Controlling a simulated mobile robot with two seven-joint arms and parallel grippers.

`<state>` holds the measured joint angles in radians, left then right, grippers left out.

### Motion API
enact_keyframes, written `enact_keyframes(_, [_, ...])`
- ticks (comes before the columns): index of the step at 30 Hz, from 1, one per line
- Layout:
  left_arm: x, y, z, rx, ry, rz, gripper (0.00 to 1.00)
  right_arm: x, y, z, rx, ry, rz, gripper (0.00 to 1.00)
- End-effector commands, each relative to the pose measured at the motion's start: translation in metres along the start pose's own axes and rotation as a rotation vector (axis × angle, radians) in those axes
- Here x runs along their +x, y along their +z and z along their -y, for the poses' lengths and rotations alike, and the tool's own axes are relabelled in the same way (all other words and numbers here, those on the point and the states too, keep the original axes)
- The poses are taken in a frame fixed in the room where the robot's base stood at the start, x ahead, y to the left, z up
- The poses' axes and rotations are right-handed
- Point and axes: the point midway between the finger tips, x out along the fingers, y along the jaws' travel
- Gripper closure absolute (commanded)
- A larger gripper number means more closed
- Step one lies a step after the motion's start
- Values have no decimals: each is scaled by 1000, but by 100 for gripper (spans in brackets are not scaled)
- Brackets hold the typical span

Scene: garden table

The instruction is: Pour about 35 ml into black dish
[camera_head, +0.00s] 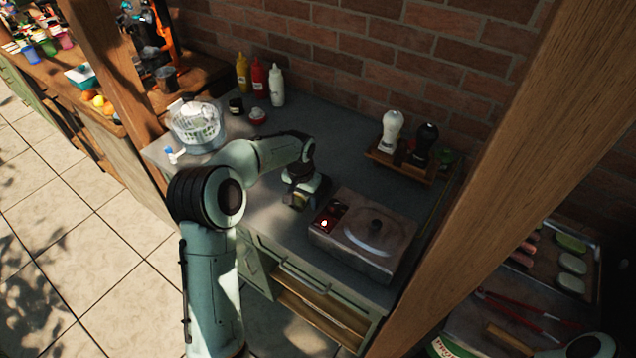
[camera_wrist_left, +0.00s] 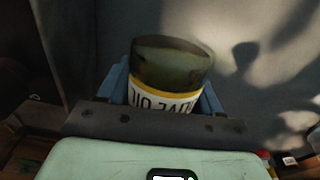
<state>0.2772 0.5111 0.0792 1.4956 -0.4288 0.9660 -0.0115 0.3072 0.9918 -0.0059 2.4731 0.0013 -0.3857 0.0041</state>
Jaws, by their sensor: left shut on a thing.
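My left gripper (camera_head: 303,196) hangs over the counter, just left of the grey hob box. In the left wrist view, its blue fingers are shut on a dark green bottle (camera_wrist_left: 172,62) with a yellow-edged white label whose letters appear upside down. The bottle's far end and mouth are hidden, and so is any liquid. In the head view the bottle is mostly hidden by the gripper. A small black container (camera_head: 236,106), possibly the black dish, stands at the back left of the counter, well away from the gripper.
A red and white small dish (camera_head: 258,117) is beside the black container. Yellow, red and white squeeze bottles (camera_head: 276,86) stand against the wall. A white basket (camera_head: 197,128) is at left. The hob box (camera_head: 365,240) and a shaker rack (camera_head: 402,165) are right. The back-middle counter is clear.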

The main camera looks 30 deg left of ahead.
Motion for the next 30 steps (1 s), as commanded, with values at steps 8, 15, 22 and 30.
enact_keyframes(8, [0,0,0,0,0,8,76,0,0,0,0,0,0,57])
enact_keyframes(15, [0,0,0,0,0,15,76,0,0,0,0,0,0,57])
enact_keyframes(22, [0,0,0,1,0,20,76,0,0,0,0,0,0,57])
enact_keyframes(30, [0,0,0,0,0,27,76,0,0,0,0,0,0,57])
